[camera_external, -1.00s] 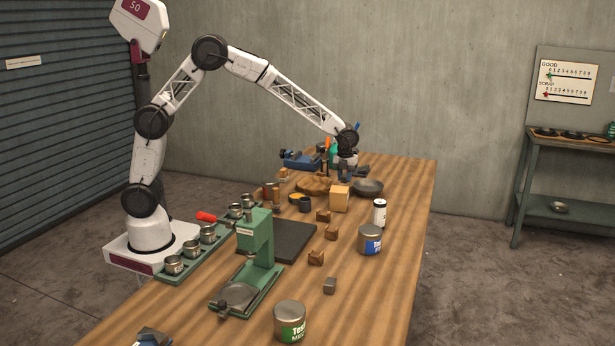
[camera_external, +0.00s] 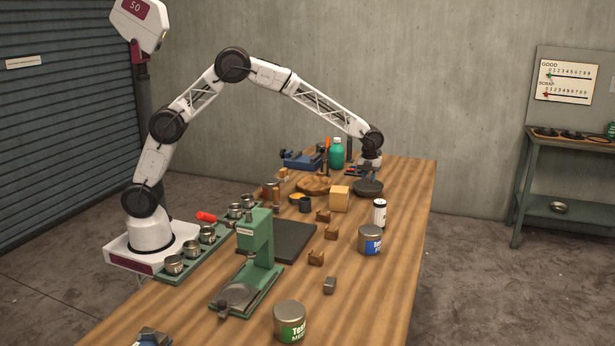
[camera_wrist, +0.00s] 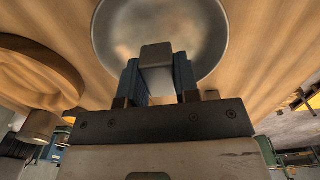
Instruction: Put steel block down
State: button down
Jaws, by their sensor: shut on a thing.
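My gripper (camera_wrist: 158,75) has blue fingers and is shut on a grey steel block (camera_wrist: 156,54). The block shows between the fingertips, in front of a round metal bowl (camera_wrist: 190,20). I cannot tell whether the block touches the bowl. In the external view my gripper (camera_external: 362,173) is at the far end of the bench, just above the dark bowl (camera_external: 369,189). The held block is too small to make out there. Another small grey block (camera_external: 329,285) lies on the near part of the bench.
A round wooden ring (camera_wrist: 38,70) lies left of the bowl. A green bottle (camera_external: 337,154) and a blue vise (camera_external: 300,160) stand behind. A tan box (camera_external: 340,199) and a white canister (camera_external: 380,213) stand nearer. The bench's right side (camera_external: 412,205) is clear.

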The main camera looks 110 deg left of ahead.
aim_at(368, 190)
dwell(0.3)
jog(key=shift+f, duration=1.7)
jog(key=shift+f, duration=0.1)
jog(key=c, duration=0.8)
grip_release()
jog(key=shift+f, duration=0.1)
jog(key=shift+c, duration=0.2)
notch_tip(368, 190, up, 12)
jog(key=shift+r, duration=0.2)
jog(key=shift+d, duration=0.1)
